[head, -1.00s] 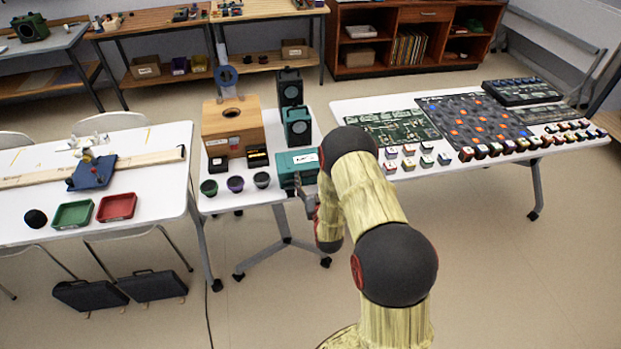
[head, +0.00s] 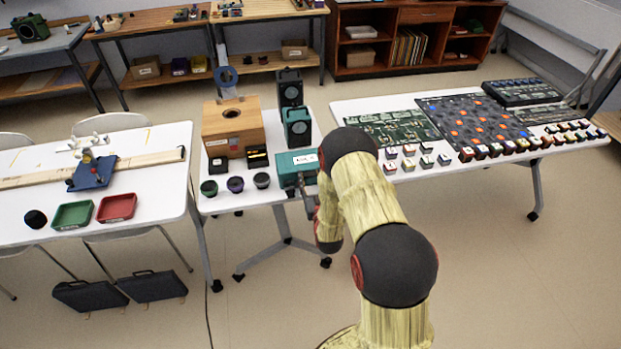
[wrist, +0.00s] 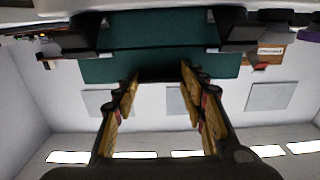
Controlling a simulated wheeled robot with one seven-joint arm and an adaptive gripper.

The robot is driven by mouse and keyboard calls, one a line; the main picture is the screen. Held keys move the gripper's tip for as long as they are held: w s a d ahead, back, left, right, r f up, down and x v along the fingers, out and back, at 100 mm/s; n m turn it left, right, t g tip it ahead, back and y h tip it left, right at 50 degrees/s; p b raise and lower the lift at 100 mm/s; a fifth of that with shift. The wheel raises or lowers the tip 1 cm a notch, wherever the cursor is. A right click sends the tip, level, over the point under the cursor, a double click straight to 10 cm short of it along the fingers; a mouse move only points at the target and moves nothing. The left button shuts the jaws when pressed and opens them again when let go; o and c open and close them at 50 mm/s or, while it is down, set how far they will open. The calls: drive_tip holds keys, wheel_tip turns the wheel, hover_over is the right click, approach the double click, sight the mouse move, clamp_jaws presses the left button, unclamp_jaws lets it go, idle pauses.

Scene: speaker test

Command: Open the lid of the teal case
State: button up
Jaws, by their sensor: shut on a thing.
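The teal case (head: 293,161), with a white label on top, sits at the front right of the middle table. Its lid looks down. My gripper is at the case's front side in the head view, largely hidden behind my arm. In the wrist view, the teal case (wrist: 105,70) fills the upper middle. There my gripper (wrist: 160,76) has its fingertips at a dark lip (wrist: 160,73) on the case's edge and is shut on it. The exact contact is too dark to see clearly.
The right table (head: 485,174) holds boards and several small blocks. A floor gap separates the tables.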

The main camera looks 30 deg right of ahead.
clamp_jaws()
drive_tip(key=shift+r, duration=0.15)
